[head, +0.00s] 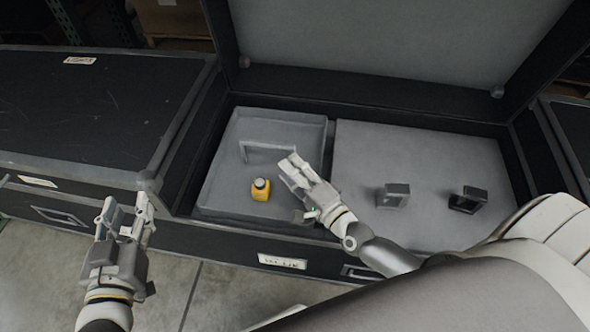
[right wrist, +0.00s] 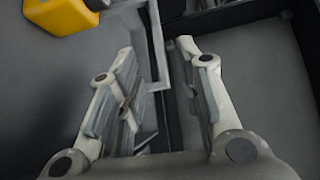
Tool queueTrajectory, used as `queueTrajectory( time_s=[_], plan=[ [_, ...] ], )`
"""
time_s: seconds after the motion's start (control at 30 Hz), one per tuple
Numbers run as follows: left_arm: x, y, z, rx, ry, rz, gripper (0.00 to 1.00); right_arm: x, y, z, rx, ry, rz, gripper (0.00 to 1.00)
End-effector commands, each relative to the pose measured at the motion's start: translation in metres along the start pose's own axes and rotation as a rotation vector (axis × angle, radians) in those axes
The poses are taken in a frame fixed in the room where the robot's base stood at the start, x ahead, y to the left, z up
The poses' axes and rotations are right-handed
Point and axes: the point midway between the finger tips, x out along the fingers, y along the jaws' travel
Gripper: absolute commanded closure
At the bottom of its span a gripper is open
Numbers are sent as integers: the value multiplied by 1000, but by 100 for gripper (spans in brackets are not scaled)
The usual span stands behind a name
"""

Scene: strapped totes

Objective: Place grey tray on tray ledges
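The grey tray (head: 222,190) sits in the left part of an open black case, with a raised grey bar handle (head: 268,147) and a small yellow bottle (head: 261,190) in it. My right gripper (head: 290,168) is over the tray's right side, just right of the bottle. In the right wrist view its fingers (right wrist: 157,50) are apart, with the handle (right wrist: 154,40) showing between and beyond the tips; contact cannot be told. The yellow bottle (right wrist: 60,15) shows at upper left there. My left gripper (head: 125,208) is open and empty in front of the case. The tray ledges cannot be made out.
The lid (head: 400,40) stands open behind. A closed black case (head: 80,110) stands at left. Concrete floor (head: 50,260) shows in front.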

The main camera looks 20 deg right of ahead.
Motion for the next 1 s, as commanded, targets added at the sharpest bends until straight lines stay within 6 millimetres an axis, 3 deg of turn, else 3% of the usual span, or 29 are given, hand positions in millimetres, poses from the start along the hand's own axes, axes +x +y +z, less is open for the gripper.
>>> queueTrajectory(
  time_s=[0.13,0.27,0.4,0.47,0.6,0.7,0.8,1.0],
  plan=[
    [-1,-1,4,0,-20,-1,60,-6,-6,9,-39,-20,-3,66],
    [-1,-1,4,0,-21,-2,60,-6,-29,42,-219,-92,-15,66],
    [-1,-1,4,0,-21,-2,60,-11,-73,85,-650,-179,-30,66],
    [-1,-1,4,1,-20,-2,60,-15,-90,92,-858,-191,-21,66],
    [-1,-1,4,0,-19,-2,60,-26,-120,85,-1266,-176,48,66],
    [-1,-1,4,1,-19,-2,60,-34,-132,73,-1451,-160,111,66],
    [-1,-1,4,0,-19,-2,60,-39,-137,64,-1548,-152,153,66],
    [-1,-1,3,0,-18,-2,60,-40,-138,62,-1577,-151,167,66]
  ],
)
